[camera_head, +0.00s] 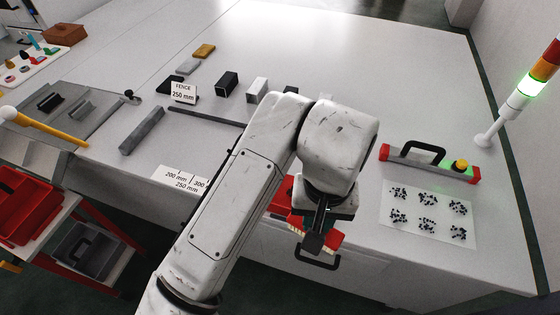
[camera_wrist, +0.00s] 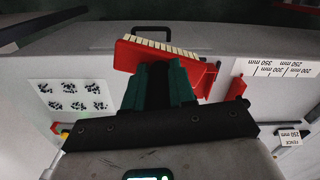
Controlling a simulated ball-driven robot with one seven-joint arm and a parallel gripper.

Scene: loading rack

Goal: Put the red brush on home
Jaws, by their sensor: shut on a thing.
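The red brush (camera_wrist: 136,53) has a red body and a row of pale bristles. My gripper (camera_wrist: 163,72) is shut on it in the wrist view, with the dark green fingers across its body. In the head view my gripper (camera_head: 319,222) points down near the table's front edge, with part of the brush (camera_head: 336,236) showing beside it. The arm hides much of the brush there. A separate red piece (camera_wrist: 236,88) lies on the table to the right of the brush in the wrist view. I see no label reading home.
A red-ended level with a black handle (camera_head: 428,164) and a sheet with dark clusters (camera_head: 428,214) lie at right. A ruler card (camera_head: 184,182) lies left of my arm. Dark and grey blocks (camera_head: 227,83) stand behind. The far table middle is clear.

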